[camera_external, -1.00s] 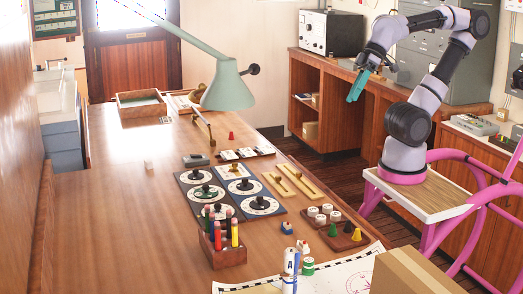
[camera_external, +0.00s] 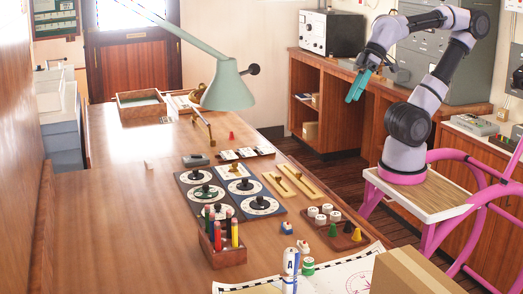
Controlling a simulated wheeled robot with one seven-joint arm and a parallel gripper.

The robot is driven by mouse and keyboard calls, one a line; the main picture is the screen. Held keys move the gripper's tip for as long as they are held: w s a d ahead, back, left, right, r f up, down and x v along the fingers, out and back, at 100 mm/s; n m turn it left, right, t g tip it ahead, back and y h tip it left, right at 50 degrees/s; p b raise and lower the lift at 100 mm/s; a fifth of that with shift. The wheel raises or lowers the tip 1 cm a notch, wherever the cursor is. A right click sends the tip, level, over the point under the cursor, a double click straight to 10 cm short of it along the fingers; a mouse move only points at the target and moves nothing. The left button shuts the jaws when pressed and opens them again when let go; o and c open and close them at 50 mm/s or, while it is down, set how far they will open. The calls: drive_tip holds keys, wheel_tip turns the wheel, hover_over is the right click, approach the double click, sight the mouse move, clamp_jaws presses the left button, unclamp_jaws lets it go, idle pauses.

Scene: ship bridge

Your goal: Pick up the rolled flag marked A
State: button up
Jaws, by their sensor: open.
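A white roll marked A (camera_external: 291,262) stands upright at the front of the table, by the chart. It has a blue part near its lower end and looks like the rolled flag; its base is partly hidden among small items. My gripper (camera_external: 354,92), with teal fingers, hangs in the air at upper right, beyond the table's right edge and far from the roll. It is open and holds nothing that I can see.
A wooden pencil box (camera_external: 222,250) stands left of the roll. A green-capped item (camera_external: 308,267) and a cardboard box (camera_external: 420,272) are to its right. Dial panels (camera_external: 230,190) fill the table's middle. A green lamp (camera_external: 228,90) overhangs the table.

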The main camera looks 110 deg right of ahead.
drive_tip(key=w+a+f+m+g+y, duration=0.2)
drive_tip(key=w+a+f+m+y, duration=0.15)
drive_tip(key=a, duration=0.45)
drive_tip(key=w+a+f+m+g+y, duration=0.25)
drive_tip(key=w+a+y, duration=0.25)
drive_tip(key=a, duration=0.3)
drive_tip(key=w+a+f+m+g+y, duration=0.25)
drive_tip(key=w+a+y, duration=0.2)
drive_tip(key=a, duration=0.35)
drive_tip(key=m+t+h, duration=0.1)
drive_tip(key=m+t, duration=1.1)
drive_tip(key=m, duration=0.2)
approach(291, 260)
drive_tip(key=shift+h, duration=0.3)
drive_tip(key=shift+f+x, duration=0.2)
drive_tip(key=shift+x, duration=1.85)
drive_tip(key=shift+f+x, duration=0.25)
drive_tip(key=shift+x, duration=1.8)
drive_tip(key=shift+w+d, duration=0.1)
clamp_jaws()
